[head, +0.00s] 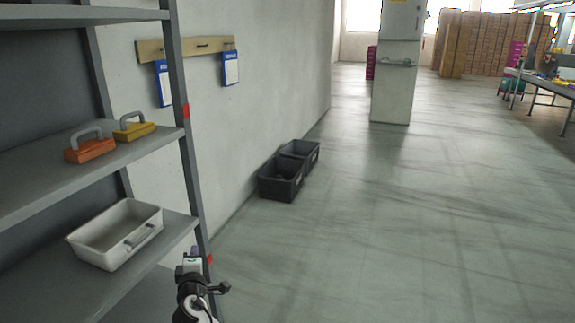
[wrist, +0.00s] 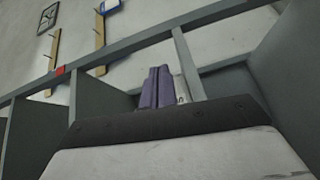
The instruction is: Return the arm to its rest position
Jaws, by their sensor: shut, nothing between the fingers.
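My gripper (head: 194,253) is low in the head view, in front of the shelf's right upright and to the right of the white bin. Its two purple fingers show at the middle of the wrist view (wrist: 157,88), side by side and shut with nothing between them. Part of my arm shows below the gripper at the bottom edge of the head view. The rest of the arm is out of view.
A grey shelf rack (head: 186,150) stands at left, holding a white bin (head: 88,257), an orange block (head: 92,151) and a yellow block (head: 135,133) with handles. Dark crates (head: 283,188) sit by the wall. The floor (head: 400,220) at right is clear.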

